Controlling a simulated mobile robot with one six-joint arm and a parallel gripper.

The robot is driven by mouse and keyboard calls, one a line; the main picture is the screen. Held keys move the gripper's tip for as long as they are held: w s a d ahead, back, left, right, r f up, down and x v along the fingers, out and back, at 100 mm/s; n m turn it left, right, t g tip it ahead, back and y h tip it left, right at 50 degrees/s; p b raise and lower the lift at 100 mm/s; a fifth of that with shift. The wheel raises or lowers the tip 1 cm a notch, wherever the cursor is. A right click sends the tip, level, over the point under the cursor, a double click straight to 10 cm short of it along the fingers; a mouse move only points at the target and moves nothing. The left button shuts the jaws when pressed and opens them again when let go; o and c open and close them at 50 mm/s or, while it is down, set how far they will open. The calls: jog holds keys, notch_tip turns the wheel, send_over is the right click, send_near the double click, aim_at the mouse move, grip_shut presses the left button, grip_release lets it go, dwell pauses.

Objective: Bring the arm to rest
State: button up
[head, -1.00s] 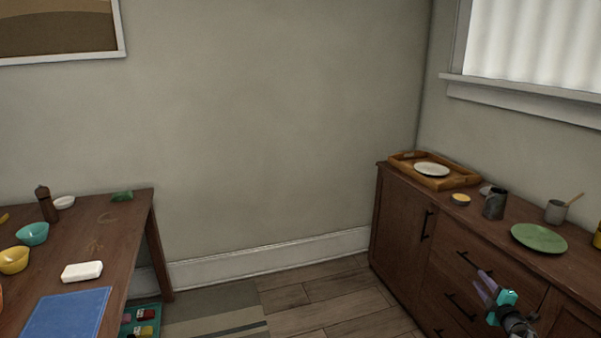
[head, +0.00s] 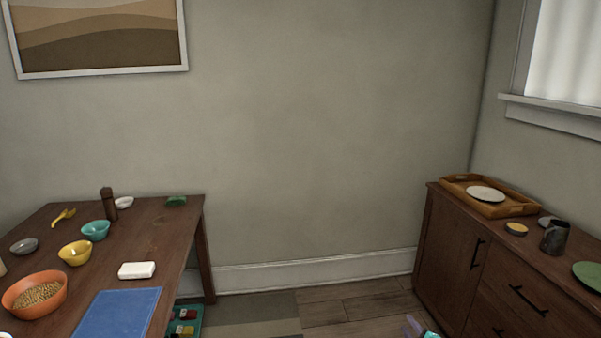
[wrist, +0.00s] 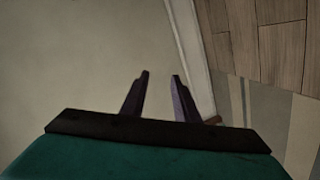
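My gripper (wrist: 160,75) shows in the wrist view with its two dark fingers apart and nothing between them. Beyond the fingers are the bare wall, the white baseboard and the wood floor. In the head view only a small part of my gripper (head: 418,328) shows at the bottom edge, in front of the wooden sideboard (head: 448,235). It touches nothing that I can see.
A wooden table (head: 165,235) at left holds an orange bowl (head: 35,312), a yellow bowl (head: 75,252), a blue mat (head: 118,312) and a white block (head: 137,270). The sideboard carries a wooden tray (head: 515,208), a dark mug (head: 555,237) and a green plate (head: 590,275).

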jog(key=s+a+f+m+g+h, duration=0.1)
jog(key=s+a+f+m, duration=0.15)
jog(key=a, duration=0.25)
jog(key=s+a+f+m+g, duration=0.1)
jog(key=s+a+f+g, duration=0.1)
jog(key=a+f, duration=0.25)
jog(key=s+a+f+m+g+h+p, duration=0.1)
jog(key=s+a+f+m+g, duration=0.2)
jog(key=s, duration=0.4)
jog(key=s+a+f+g+h+p, duration=0.1)
jog(key=s+a+f+g, duration=0.1)
jog(key=s+a+f, duration=0.35)
jog(key=s+a+m+g, duration=0.2)
jog(key=s+g, duration=0.2)
jog(key=s, duration=0.7)
jog(key=s+a+m+g+y, duration=0.1)
jog(key=s+g, duration=0.3)
jog(key=s, duration=0.8)
jog(key=s+a+f+m+g+y, duration=0.1)
jog(key=s+m+g, duration=0.3)
jog(key=s, duration=0.7)
jog(key=shift+s+a+g, duration=0.25)
jog(key=shift+a+g, duration=0.15)
jog(key=shift+a, duration=0.4)
